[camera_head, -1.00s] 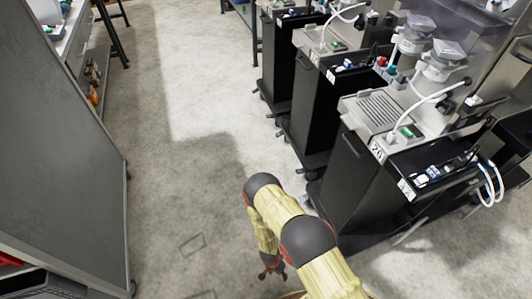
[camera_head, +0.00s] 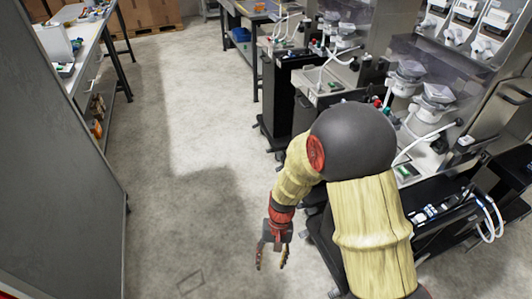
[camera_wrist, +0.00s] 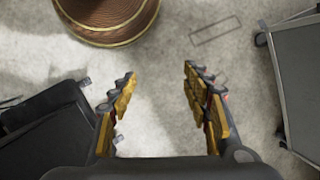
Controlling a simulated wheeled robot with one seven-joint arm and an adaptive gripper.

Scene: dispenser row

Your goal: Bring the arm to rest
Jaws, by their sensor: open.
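My gripper (camera_head: 272,256) hangs below my raised, bent arm in the head view, pointing down over the floor beside the dispenser row. In the wrist view its two yellow-and-black fingers (camera_wrist: 160,105) are spread apart. Nothing is between them but the pale floor. My arm's large dark joint and yellow sleeve hide part of the nearest dispenser unit.
Dispenser carts (camera_head: 291,87) with white hoses line the right side. A tall grey panel (camera_head: 60,160) stands at the left, with a white workbench (camera_head: 88,38) behind it. The grey floor aisle (camera_head: 185,120) between them is clear. Cardboard boxes (camera_head: 150,15) stand at the back.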

